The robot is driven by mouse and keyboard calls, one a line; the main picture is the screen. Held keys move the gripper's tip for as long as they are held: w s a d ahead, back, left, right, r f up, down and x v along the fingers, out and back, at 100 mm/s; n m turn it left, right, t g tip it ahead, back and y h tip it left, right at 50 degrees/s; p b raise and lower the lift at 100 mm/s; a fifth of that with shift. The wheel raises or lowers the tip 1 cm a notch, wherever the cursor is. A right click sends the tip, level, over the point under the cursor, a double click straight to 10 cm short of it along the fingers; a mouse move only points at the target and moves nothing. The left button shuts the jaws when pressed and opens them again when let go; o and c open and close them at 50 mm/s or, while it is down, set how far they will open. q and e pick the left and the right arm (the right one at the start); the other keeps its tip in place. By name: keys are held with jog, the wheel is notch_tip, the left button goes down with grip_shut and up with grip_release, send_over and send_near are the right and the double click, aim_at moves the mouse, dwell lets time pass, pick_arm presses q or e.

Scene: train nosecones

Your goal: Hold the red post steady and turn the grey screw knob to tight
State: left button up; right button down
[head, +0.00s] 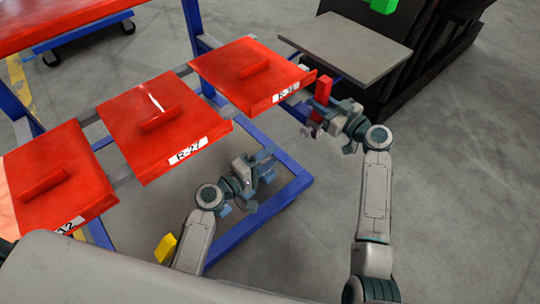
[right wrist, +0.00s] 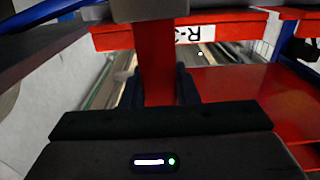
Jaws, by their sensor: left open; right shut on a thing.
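The red post (head: 323,88) stands up at the front right corner of the rack, beside the panel marked R-31. My right gripper (head: 318,122) is shut on it. In the right wrist view the red post (right wrist: 155,65) runs between my two dark fingers (right wrist: 158,88), with a grey block (right wrist: 150,9) across its top end. I cannot tell whether this block is part of the grey screw knob, and I cannot make the knob out in the head view. My left gripper (head: 265,175) is open and empty, left of and below the post, over the blue frame.
Three red panels (head: 165,125) with handles lie on the blue rack (head: 290,190). A grey plate (head: 345,45) is behind the post, beside a black structure (head: 410,60) with a green block (head: 383,5). A yellow piece (head: 165,247) is at lower left. The floor at right is clear.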

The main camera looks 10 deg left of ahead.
jog(key=c, duration=1)
grip_release()
jog(key=shift+c, duration=0.2)
